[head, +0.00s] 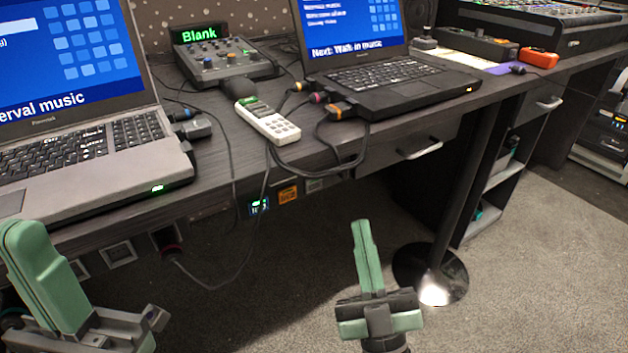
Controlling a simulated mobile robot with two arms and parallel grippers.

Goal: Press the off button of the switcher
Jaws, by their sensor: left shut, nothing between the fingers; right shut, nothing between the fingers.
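A small white handheld unit (268,122) with several buttons and a green screen lies at the desk's front edge between the laptops. I cannot tell for sure which is the switcher, and no off label is readable. My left gripper (24,236) is shut and empty at the lower left, in front of the left laptop. My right gripper (361,230) is shut and empty in front of the desk, below the right laptop. Neither touches these devices.
A grey laptop (95,178) and a black laptop (425,92) stand open on the desk. Cables and adapters (340,108) cluster around the white unit, and one cable hangs below the edge. A dark post (470,180) stands on the carpet at right.

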